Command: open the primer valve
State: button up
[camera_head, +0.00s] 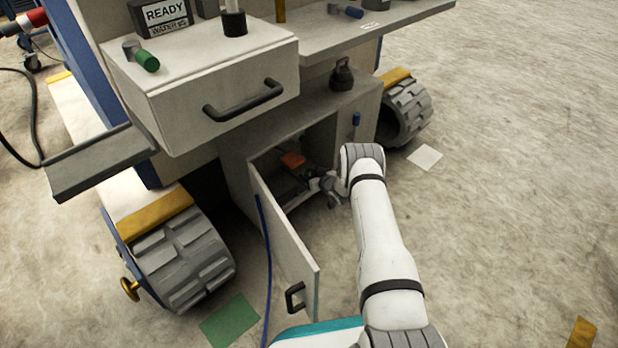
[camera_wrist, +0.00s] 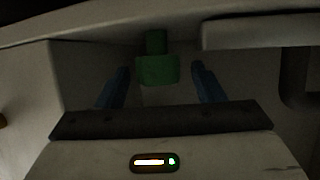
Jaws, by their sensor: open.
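In the wrist view, a green block-like fitting (camera_wrist: 157,70) with a narrower green stub on top shows against a pale, dim surface. It may be the primer valve, but no label shows. My gripper (camera_wrist: 161,72) is open, with one blue finger on either side of the green fitting and gaps between. Whether the fingertips reach as deep as the fitting is hard to tell. In the head view, my arm reaches into the open cabinet (camera_head: 240,172) under the drawer, where an orange part (camera_head: 292,160) shows. The green fitting cannot be made out there.
The cabinet door (camera_head: 287,250) hangs open left of my arm, with a dark handle. The drawer box (camera_head: 205,95) juts out above the opening. Ridged wheels (camera_head: 185,260) stand on both sides. The floor at right is mostly clear.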

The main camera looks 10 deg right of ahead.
jog(key=shift+w+a+f, duration=0.15)
jog(key=shift+w+a, duration=0.05)
jog(key=shift+w, duration=0.25)
jog(key=c, duration=0.9)
jog(key=shift+a, duration=0.35)
jog(key=shift+c, duration=0.4)
jog(key=shift+d, duration=0.2)
jog(key=shift+d+n+g+y, duration=0.1)
jog(key=shift+n+g+y, duration=0.3)
jog(key=shift+n+y, duration=0.4)
jog(key=shift+s+f+n+g+y, duration=0.1)
jog(key=shift+n+g+y, duration=1.4)
jog(key=shift+n+y, duration=0.4)
jog(key=shift+a, duration=0.2)
